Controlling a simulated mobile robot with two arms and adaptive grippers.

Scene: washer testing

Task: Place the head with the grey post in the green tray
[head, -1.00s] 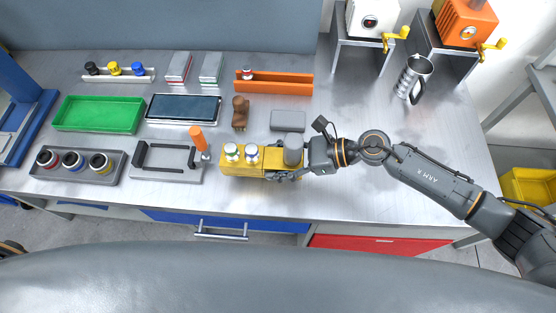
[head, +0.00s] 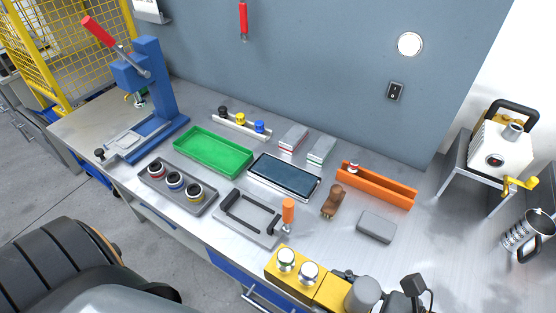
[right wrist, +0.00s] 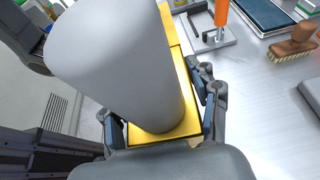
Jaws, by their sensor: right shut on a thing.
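The head with the grey post (head: 363,295) is at the bottom edge of the head view, at the right end of a yellow block with two silver-white knobs (head: 297,272). In the right wrist view its thick grey post (right wrist: 120,65) rises from a square yellow base (right wrist: 190,118). My right gripper (right wrist: 162,112) is shut on this head, with a finger on either side of the base. I cannot tell whether the head is clear of the bench. The green tray (head: 212,153) lies empty at the left of the bench. My left gripper is out of view.
Between the head and the tray are a grey fixture with black handles (head: 247,219), an orange-handled tool (head: 288,211), a dark tablet (head: 284,176) and a brush (head: 333,200). A tray of ringed cups (head: 178,190) lies before the green tray. A blue press (head: 150,85) stands behind left.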

